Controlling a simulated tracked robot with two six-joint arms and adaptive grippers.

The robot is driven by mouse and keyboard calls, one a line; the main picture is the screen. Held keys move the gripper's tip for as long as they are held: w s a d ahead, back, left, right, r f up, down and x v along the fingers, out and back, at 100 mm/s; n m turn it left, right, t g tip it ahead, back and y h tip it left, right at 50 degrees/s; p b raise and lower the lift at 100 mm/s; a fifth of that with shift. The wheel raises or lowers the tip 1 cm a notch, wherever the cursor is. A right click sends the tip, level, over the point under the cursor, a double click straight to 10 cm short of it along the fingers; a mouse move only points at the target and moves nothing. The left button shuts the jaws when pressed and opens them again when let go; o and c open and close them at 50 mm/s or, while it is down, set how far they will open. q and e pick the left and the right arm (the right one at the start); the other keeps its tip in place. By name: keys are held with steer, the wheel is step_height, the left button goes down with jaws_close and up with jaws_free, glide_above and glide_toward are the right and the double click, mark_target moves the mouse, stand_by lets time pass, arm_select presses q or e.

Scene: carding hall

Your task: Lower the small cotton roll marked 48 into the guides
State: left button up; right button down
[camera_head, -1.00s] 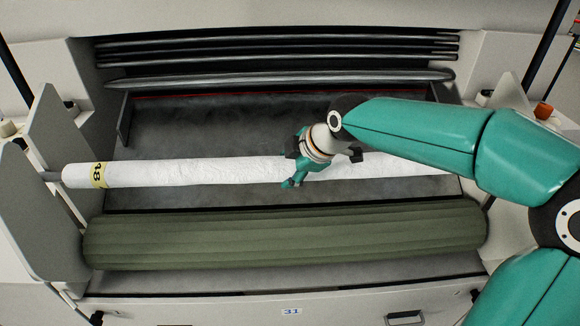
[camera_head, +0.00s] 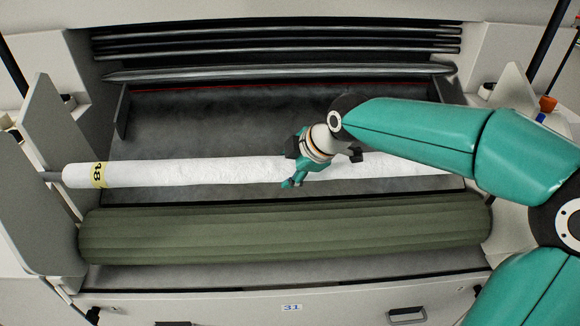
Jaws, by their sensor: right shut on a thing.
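The small cotton roll (camera_head: 200,172) is long and white, with a yellow band marked 48 near its left end. It lies level across the picture, behind the green fluted roller (camera_head: 280,236). My right gripper (camera_head: 293,178) is shut on it near its middle. The roll's left pin (camera_head: 51,176) shows beside the left guide plates (camera_head: 45,125); I cannot tell whether it touches them. The right guide plate (camera_head: 515,90) shows only in part, behind my right arm. My arm hides part of the roll's right half and its right end. My left gripper is not in view.
Several dark metal bars (camera_head: 280,72) span the machine at the back. A dark grey bed (camera_head: 220,120) lies behind the roll. A front panel marked 31 (camera_head: 291,307) has a handle (camera_head: 407,314). An orange part (camera_head: 548,104) sits at the right side.

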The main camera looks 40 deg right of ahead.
steer(key=shift+f+b, duration=2.2)
steer(key=shift+f, duration=0.25)
steer(key=shift+f+b, duration=2.55)
steer(key=shift+f, duration=0.25)
steer(key=shift+c, duration=2.2)
jaws_free()
steer(key=shift+o, duration=1.3)
steer(key=shift+s+f, duration=0.1)
steer(key=shift+f, duration=0.1)
steer(key=shift+o, duration=0.9)
